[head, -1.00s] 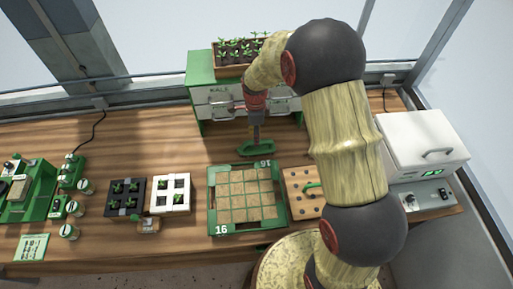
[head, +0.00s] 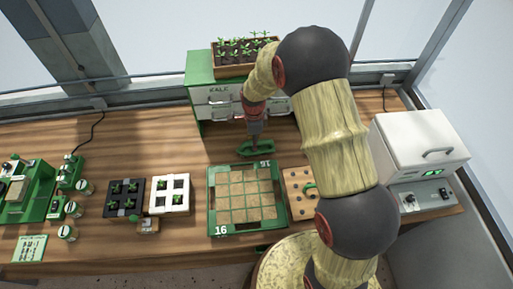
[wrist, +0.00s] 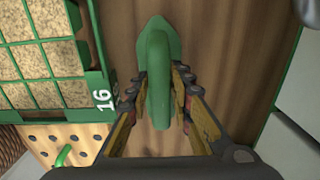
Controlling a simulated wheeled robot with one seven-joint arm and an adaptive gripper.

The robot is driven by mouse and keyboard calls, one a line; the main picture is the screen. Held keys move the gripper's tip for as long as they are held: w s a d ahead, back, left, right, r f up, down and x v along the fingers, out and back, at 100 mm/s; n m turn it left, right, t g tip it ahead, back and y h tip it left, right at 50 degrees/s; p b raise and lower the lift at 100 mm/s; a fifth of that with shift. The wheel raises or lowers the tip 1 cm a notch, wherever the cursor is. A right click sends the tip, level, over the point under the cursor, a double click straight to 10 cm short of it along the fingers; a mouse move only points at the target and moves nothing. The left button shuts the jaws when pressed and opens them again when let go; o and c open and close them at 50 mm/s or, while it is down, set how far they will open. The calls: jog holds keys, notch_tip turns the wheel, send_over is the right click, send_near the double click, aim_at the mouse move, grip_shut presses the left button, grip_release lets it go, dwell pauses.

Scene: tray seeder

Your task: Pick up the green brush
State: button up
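The green brush (head: 243,152) lies on the wooden table behind the green seed tray (head: 212,200) in the head view. In the wrist view the brush (wrist: 158,72) has a raised rounded green handle above a wider pointed base. My gripper (head: 254,147) points down at the brush. In the wrist view my gripper (wrist: 156,88) is open, with one finger on each side of the handle. Gaps show between the fingers and the handle. The tips' height against the handle is hard to tell.
The green cabinet (head: 197,92) stands just behind the brush, with a planter (head: 228,72) on top. A wooden block with holes (head: 293,180) sits right of the tray. A white lidded machine (head: 415,140) stands at the far right. Bare table lies left of the brush.

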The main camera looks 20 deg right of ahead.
grip_shut()
jog(key=shift+r, duration=0.15)
jog(key=shift+r, duration=0.25)
notch_tip(320, 180, up, 2)
jog(key=shift+w+r, duration=0.1)
jog(key=s+d+r, duration=0.2)
jog(key=s+r, duration=0.3)
jog(key=s, duration=0.1)
jog(key=s+d+r+p, duration=0.1)
jog(key=s+d+r, duration=0.1)
jog(key=s+r, duration=0.3)
jog(key=shift+s+d+p, duration=0.3)
jog(key=shift+s+d, duration=0.05)
jog(key=shift+s, duration=0.85)
